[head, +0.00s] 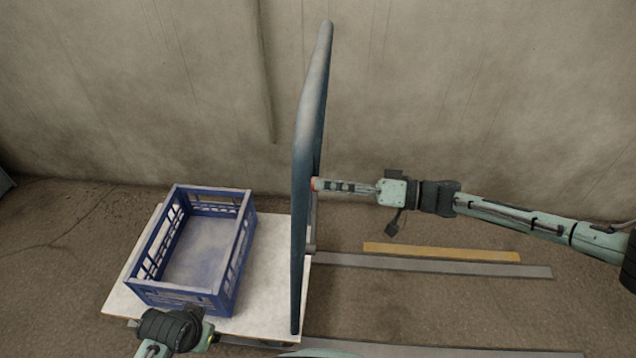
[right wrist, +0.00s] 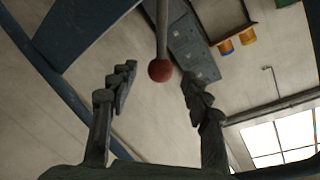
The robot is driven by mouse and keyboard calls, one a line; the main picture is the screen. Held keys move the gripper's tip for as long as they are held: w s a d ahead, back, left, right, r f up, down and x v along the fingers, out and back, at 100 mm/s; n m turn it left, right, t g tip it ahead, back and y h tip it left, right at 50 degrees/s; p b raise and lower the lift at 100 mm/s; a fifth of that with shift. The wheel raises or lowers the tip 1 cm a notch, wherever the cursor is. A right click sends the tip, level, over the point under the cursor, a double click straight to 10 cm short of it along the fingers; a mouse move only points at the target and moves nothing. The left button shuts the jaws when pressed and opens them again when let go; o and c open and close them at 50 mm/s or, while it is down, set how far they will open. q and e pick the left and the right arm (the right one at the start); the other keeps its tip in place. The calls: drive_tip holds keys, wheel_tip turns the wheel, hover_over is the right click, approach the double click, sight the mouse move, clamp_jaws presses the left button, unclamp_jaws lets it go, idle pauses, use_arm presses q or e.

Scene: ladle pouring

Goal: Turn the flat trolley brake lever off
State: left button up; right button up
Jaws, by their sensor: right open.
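The flat trolley has a pale deck (head: 268,275) and a tall blue push handle (head: 308,130) seen nearly edge-on. The brake lever is a thin grey rod (right wrist: 162,32) ending in a red ball knob (right wrist: 160,70). In the right wrist view the knob sits between and ahead of the open fingers of my right gripper (right wrist: 156,88), with gaps on both sides. In the head view the right gripper (head: 340,186) is just right of the handle, where a small reddish spot shows at its tip. My left gripper (head: 205,340) is low beside the deck's front edge; its fingers are unclear.
An empty blue crate (head: 228,285) stands on the deck. A yellow strip (head: 440,252) and a grey strip (head: 440,267) lie on the floor at right. A bare wall (head: 130,90) stands behind. Floor between the strips is clear.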

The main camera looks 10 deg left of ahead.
use_arm(q)
drive_tip(key=shift+s, duration=0.1)
use_arm(e)
drive_tip(key=s+d+r, duration=0.1)
drive_tip(key=d, duration=0.7)
drive_tip(key=shift+s, duration=0.2)
drive_tip(key=shift+d, duration=0.1)
drive_tip(key=shift+c, duration=0.6)
